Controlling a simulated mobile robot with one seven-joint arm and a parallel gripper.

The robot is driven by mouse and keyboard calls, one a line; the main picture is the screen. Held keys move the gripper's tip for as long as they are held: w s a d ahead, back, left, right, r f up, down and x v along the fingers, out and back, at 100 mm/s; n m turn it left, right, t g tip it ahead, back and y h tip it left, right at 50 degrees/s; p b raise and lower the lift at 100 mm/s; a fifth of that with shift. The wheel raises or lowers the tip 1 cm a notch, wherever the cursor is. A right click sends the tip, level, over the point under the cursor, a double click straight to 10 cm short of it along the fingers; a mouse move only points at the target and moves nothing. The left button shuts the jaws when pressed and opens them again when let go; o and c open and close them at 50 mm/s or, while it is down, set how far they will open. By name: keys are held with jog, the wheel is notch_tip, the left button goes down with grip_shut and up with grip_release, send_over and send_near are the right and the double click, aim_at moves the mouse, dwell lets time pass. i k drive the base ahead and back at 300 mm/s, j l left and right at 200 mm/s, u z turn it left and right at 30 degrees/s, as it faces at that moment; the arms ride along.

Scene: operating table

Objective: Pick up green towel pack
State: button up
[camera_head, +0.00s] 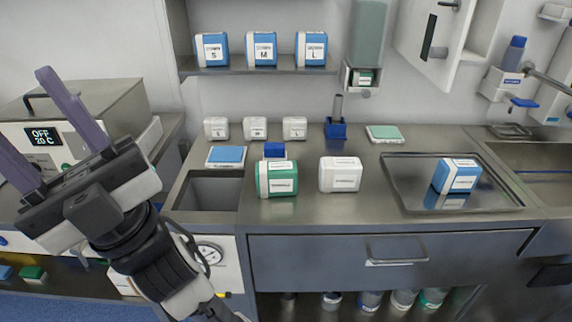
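A green and white pack (277,179) with a white label stands upright on the steel counter, left of a white pack. Its label is too small to read. A flat green-topped pack (384,133) lies further back on the counter, to the right. I cannot tell from the labels which one is the towel pack. My gripper (38,122) is at the far left, in front of the grey device. Its two purple fingers are wide apart with nothing between them. It is well away from both green packs.
A white pack (340,174) stands close right of the green and white pack, with a small blue box (274,150) behind it. An open sunken bin (208,193) lies to its left. A steel tray (408,199) holds a blue pack (456,176). A shelf (345,68) overhangs the back.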

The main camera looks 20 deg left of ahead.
aim_at(273, 178)
jog(key=i+u, duration=0.2)
jog(key=u, duration=0.15)
jog(key=i+u, duration=0.15)
jog(key=u, duration=0.25)
